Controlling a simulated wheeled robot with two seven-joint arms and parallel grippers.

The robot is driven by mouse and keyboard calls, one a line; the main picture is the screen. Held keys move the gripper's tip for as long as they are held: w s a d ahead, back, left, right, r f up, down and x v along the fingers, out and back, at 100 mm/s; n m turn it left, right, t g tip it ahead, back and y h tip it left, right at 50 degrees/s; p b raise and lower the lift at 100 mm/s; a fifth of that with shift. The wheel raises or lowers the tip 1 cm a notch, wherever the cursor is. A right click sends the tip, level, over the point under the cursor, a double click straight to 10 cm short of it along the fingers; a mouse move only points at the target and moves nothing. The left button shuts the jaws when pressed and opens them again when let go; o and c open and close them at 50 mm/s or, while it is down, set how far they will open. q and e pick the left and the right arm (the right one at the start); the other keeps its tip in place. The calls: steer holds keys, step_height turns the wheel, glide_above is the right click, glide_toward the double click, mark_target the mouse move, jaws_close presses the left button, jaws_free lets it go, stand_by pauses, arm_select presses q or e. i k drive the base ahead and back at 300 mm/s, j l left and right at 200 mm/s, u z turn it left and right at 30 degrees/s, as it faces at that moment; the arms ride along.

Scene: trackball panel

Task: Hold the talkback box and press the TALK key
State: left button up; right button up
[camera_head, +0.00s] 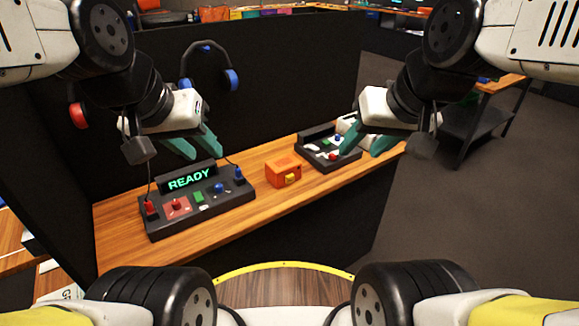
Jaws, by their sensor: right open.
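The talkback box looks to be the small orange box (276,173) on the wooden counter (245,222), between two dark control panels. A yellow key (292,177) shows on its front face; any lettering is too small to read. My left gripper (206,154) hangs above and left of the box, over the back of the panel reading READY. Its teal fingers are apart, with nothing between them. My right gripper (363,154) is to the right of the box, near the smaller panel. Its fingers are apart and empty. Neither gripper touches the orange box.
A smaller panel (313,155) stands right of the box. Headphones (232,80) hang on the black partition (285,70) behind. Bare counter lies in front of the box.

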mark_target(290, 179)
steer(key=l+u, duration=0.1)
steer(key=u, duration=1.15)
steer(key=l+u, duration=0.4)
steer(key=k+l+u, duration=0.1)
steer(key=l+u, duration=0.25)
steer(key=l, duration=0.25)
steer(key=k+l+u, duration=0.1)
steer(key=l+u, duration=0.3)
steer(key=k+l+u, duration=0.2)
steer(key=l+u, duration=0.2)
steer(key=k+l, duration=0.25)
steer(key=l, duration=0.2)
steer(key=k+l+u, duration=0.1)
steer(key=k+l, duration=0.2)
steer(key=l, duration=0.2)
steer(key=k+l, duration=0.25)
steer(key=l, duration=0.2)
steer(key=k+l+u, duration=0.1)
steer(key=k+l, duration=0.2)
steer(key=l, duration=0.15)
